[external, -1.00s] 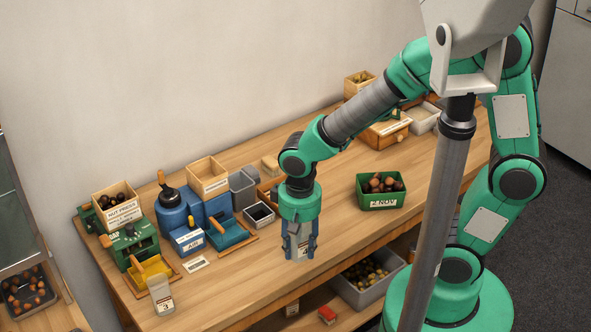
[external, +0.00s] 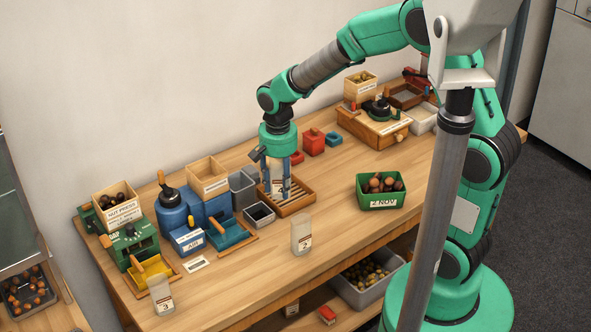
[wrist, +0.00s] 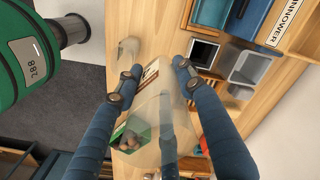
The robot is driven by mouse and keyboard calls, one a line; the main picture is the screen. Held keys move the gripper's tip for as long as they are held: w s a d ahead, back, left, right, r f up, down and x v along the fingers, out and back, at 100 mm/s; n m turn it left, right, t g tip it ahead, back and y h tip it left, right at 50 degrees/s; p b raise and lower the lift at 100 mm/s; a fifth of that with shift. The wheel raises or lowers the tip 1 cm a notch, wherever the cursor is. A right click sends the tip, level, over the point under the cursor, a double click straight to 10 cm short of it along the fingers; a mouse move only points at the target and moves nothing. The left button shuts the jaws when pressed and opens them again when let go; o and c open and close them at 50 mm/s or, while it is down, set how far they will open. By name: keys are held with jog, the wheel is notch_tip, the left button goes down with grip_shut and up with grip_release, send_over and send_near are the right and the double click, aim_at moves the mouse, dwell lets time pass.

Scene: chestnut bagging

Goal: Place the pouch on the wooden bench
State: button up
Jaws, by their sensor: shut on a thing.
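My gripper (external: 275,170) is over the slatted wooden tray near the back of the wooden bench (external: 240,283). It is shut on a clear pouch (external: 278,184) with a label, held upright at the tray; I cannot tell whether its base touches the slats. In the wrist view the see-through pouch (wrist: 153,115) fills the space between my two blue fingers (wrist: 153,75). Another clear, labelled pouch (external: 302,236) stands upright on the open bench top. A third labelled pouch (external: 160,296) stands at the front left, by the yellow tray.
The slatted tray (external: 299,203) lies beside grey bins (external: 243,187) and a small dark-lined box (external: 260,215). A green crate (external: 381,203) of chestnuts stands to the right. Blue and green machines (external: 130,248) line the left. Bare bench lies around the middle pouch.

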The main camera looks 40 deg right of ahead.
jog(key=w+d+m, duration=0.3)
jog(key=w+d, duration=0.5)
jog(key=d, duration=0.3)
jog(key=w+d+m, duration=0.3)
jog(key=w+d, duration=0.4)
jog(key=d, duration=0.4)
jog(key=w+d+f+m+p, duration=0.1)
jog(key=w+d+m, duration=0.1)
jog(key=d, duration=0.8)
jog(key=w+d+f+m, duration=0.2)
jog(key=d+m, duration=0.1)
jog(key=d, duration=0.6)
jog(key=shift+w+a+f, duration=0.1)
jog(key=shift+f, duration=1)
jog(key=shift+a+f, duration=0.1)
jog(key=shift+f, duration=1)
jog(key=shift+f, duration=3.15)
jog(key=shift+f+b, duration=0.4)
jog(key=shift+f, duration=1.45)
